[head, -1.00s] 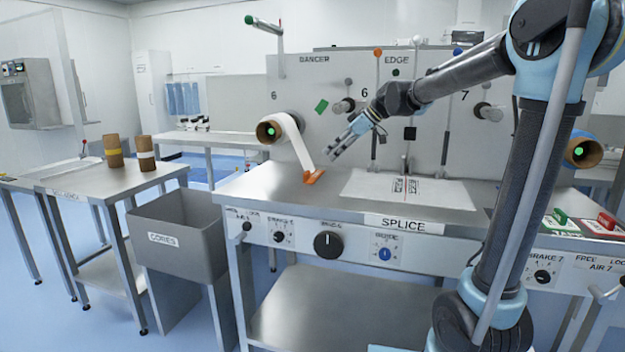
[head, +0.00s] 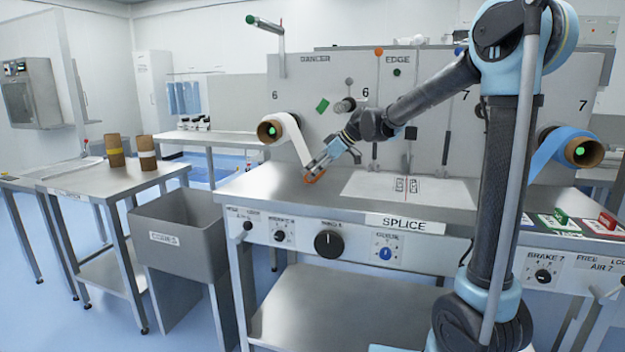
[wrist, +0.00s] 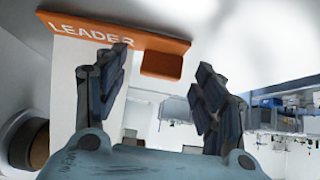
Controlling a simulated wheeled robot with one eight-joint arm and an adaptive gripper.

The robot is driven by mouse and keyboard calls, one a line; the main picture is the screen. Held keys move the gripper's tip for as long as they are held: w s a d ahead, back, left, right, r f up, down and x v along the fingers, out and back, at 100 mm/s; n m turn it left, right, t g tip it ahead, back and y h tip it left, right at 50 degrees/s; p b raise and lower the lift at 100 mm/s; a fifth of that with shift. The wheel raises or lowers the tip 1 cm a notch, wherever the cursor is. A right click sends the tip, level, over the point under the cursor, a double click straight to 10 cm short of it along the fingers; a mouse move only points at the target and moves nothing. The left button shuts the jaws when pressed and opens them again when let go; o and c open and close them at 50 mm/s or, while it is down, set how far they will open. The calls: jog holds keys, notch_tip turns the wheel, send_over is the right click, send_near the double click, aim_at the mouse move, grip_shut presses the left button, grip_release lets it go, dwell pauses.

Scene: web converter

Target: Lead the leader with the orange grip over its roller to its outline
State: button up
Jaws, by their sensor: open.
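The white leader (head: 295,138) hangs from a roll at spindle 6 (head: 270,130) down to the left part of the splice table. Its orange grip (head: 311,178) is at the lower end, partly hidden by my gripper (head: 317,165). In the wrist view the orange grip (wrist: 160,64), marked LEADER, lies just beyond the fingertips, between the two open fingers (wrist: 160,78). The fingers hold nothing. A small roller (head: 346,105) sticks out of the panel near the 6, to the right of the roll. A white sheet with printed outlines (head: 375,185) lies on the splice table.
A blue web on a second roll (head: 581,150) hangs at the right. Green and red blocks (head: 607,220) lie at the table's right end. Rods with orange and blue knobs stand on the panel. A grey cores bin (head: 180,232) stands left of the table.

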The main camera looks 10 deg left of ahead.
jog(key=shift+a+f, duration=0.25)
jog(key=shift+f, duration=0.05)
jog(key=c, duration=1.2)
